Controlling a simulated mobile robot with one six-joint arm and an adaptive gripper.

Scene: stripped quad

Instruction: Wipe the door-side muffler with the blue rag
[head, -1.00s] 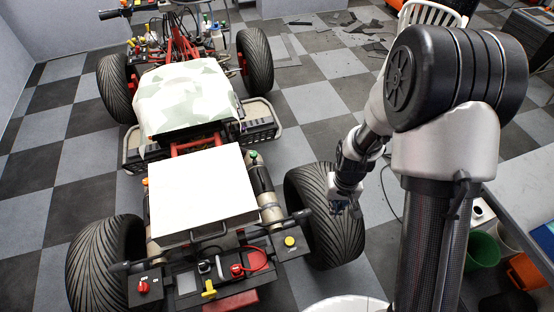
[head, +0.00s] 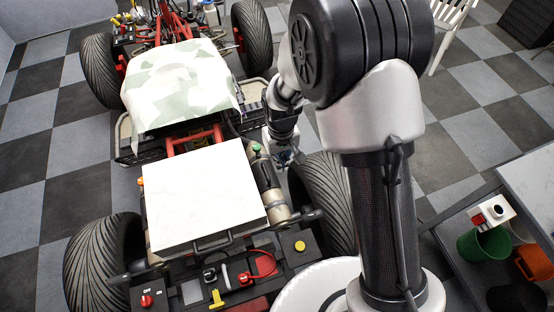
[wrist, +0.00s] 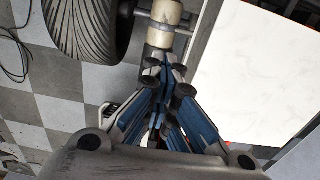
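One muffler-like cylinder (head: 268,183), dull metal with a beige end, lies along the right side of the white box on the quad. Its beige end also shows in the wrist view (wrist: 166,12). A matching cylinder on the box's left side is mostly hidden. My gripper (head: 284,158) is just right of the right cylinder's far end. In the wrist view its fingers (wrist: 170,78) converge, with tips close together just below the beige end; contact is unclear. Blue strips line the fingers; I cannot tell whether they are the rag or finger parts. No separate blue rag shows.
The white box (head: 205,195) sits between the cylinders. A rear tyre (head: 325,195) stands close to the right of my gripper. A camouflage cover (head: 180,80) lies ahead. A bench (head: 530,175) with green (head: 485,245) and orange bins is at right.

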